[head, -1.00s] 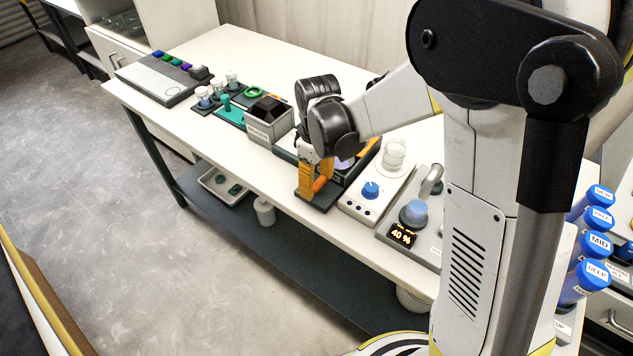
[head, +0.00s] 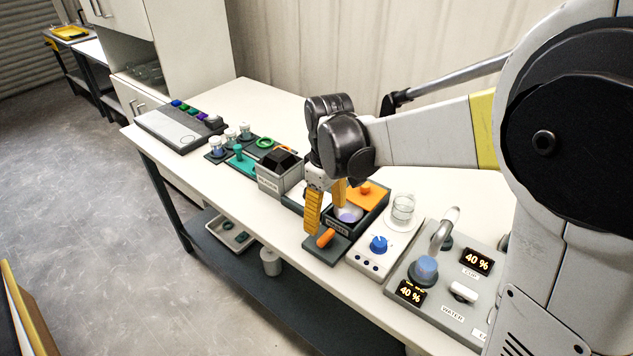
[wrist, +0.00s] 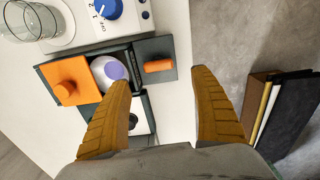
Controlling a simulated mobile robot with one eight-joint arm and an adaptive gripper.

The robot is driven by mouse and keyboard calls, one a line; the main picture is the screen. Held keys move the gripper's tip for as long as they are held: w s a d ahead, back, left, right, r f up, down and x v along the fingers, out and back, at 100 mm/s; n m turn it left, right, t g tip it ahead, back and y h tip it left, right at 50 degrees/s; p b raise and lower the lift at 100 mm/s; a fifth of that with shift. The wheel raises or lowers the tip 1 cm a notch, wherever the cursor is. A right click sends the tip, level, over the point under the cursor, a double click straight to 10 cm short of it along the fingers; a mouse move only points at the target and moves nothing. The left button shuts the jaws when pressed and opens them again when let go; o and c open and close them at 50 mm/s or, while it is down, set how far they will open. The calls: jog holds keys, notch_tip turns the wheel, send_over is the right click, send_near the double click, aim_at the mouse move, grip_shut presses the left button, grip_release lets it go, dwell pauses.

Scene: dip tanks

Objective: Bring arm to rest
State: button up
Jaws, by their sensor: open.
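My gripper (head: 326,207) has yellow ribbed fingers and hangs over the front part of the white bench (head: 200,160) in the head view. In the wrist view its two fingers (wrist: 162,112) stand wide apart with nothing between them. Beneath and beside it is a dark tray unit (head: 340,225) with an orange handle at its front. Its orange-knobbed lid (head: 367,194) sits at the back of the unit. A pale purple-white round object (wrist: 110,71) lies in the open part of the unit.
To the right stand a blue-knobbed device (head: 378,246), a glass beaker (head: 403,208) and a grey water station (head: 430,278) with a tap. To the left are a dark-topped grey box (head: 280,172), small jars (head: 231,137) and a button panel (head: 180,130).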

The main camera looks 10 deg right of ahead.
jog(key=s+d+r+m+t, duration=0.3)
jog(key=s+d+r+m, duration=0.1)
jog(key=s, duration=0.4)
jog(key=s+d+r+m+t, duration=0.4)
jog(key=s, duration=0.3)
jog(key=shift+s+d+m, duration=0.3)
jog(key=shift+s+m, duration=0.05)
jog(key=shift+m, duration=0.05)
